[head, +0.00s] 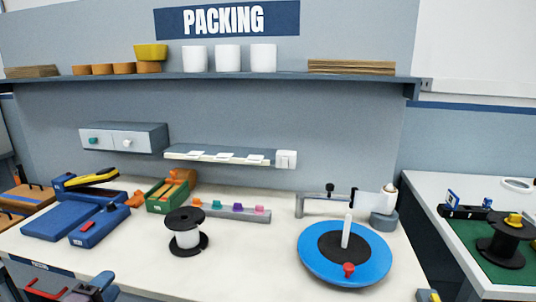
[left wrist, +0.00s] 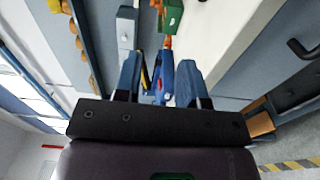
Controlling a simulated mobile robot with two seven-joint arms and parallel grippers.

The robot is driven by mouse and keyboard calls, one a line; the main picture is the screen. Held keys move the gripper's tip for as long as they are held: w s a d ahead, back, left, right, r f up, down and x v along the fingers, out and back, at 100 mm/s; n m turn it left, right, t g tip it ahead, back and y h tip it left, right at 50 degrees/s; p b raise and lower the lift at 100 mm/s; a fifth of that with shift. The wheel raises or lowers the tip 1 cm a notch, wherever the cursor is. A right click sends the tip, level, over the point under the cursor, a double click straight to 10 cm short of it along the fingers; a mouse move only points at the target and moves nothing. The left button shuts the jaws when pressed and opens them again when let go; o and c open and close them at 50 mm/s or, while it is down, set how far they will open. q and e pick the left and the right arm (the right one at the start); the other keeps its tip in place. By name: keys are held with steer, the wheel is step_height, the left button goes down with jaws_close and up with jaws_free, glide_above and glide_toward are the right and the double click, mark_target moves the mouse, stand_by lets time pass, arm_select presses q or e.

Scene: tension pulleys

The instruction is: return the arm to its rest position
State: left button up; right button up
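My left gripper (head: 92,288) shows only in part at the bottom left corner of the head view, low in front of the bench. In the left wrist view its two blue fingers (left wrist: 159,82) stand apart with a gap between them. Nothing is held there; blue bench items show beyond the gap. At the bottom right edge of the head view a small blue-grey and yellow tip is cut off; I cannot tell whether it is my right gripper.
The white bench (head: 255,275) holds a black spool (head: 186,232), a blue turntable (head: 375,260) with a white post, a rail of coloured clips (head: 232,214), a green box (head: 160,200) and blue trays (head: 60,222). A shelf (head: 230,81) runs above. A side table (head: 440,190) stands right.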

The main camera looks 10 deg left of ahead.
arm_select(q)
steer(key=s+d+f+m+g, duration=0.3)
steer(key=s+d+f+m, duration=0.4)
steer(key=s+f+m, duration=0.2)
steer(key=s+d+f+m+g+y, duration=0.1)
steer(key=s+d+f+m+g, duration=0.2)
steer(key=s+d+f+m, duration=0.4)
steer(key=s+f+m, duration=0.2)
steer(key=s+f, duration=0.3)
steer(key=shift+g, duration=0.4)
